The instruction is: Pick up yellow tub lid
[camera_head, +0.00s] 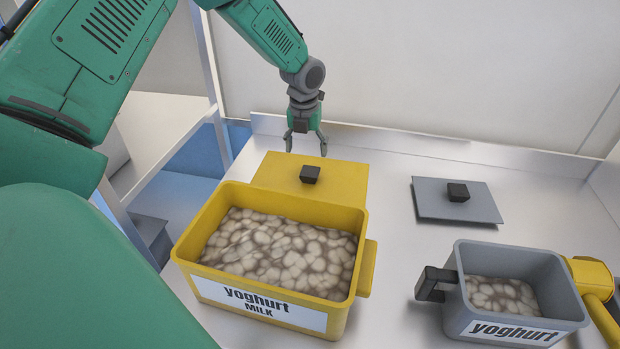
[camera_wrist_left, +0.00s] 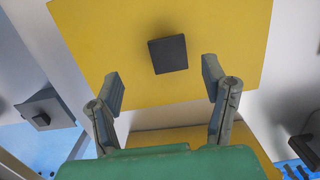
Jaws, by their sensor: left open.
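The yellow tub lid (camera_head: 335,180) lies flat behind the yellow tub, with a black square knob (camera_head: 310,174) on its top. In the left wrist view the lid (camera_wrist_left: 225,40) fills the upper middle, and its dark knob (camera_wrist_left: 168,54) is ahead of and between my fingertips. My left gripper (camera_head: 306,142) is open and empty, above the lid's far edge in the head view. Its two fingers (camera_wrist_left: 162,88) are apart and do not touch the knob. The yellow tub (camera_head: 363,285), labelled yoghurt milk, stands in front of the lid, filled with pale brown pieces.
A grey tub (camera_head: 450,270) with similar contents stands at right, with a black handle on its left side and a yellow part (camera_head: 592,280) at its right. A grey lid (camera_head: 480,205) with a black knob (camera_head: 458,192) lies behind it. The metal counter (camera_head: 395,240) is bare between the tubs.

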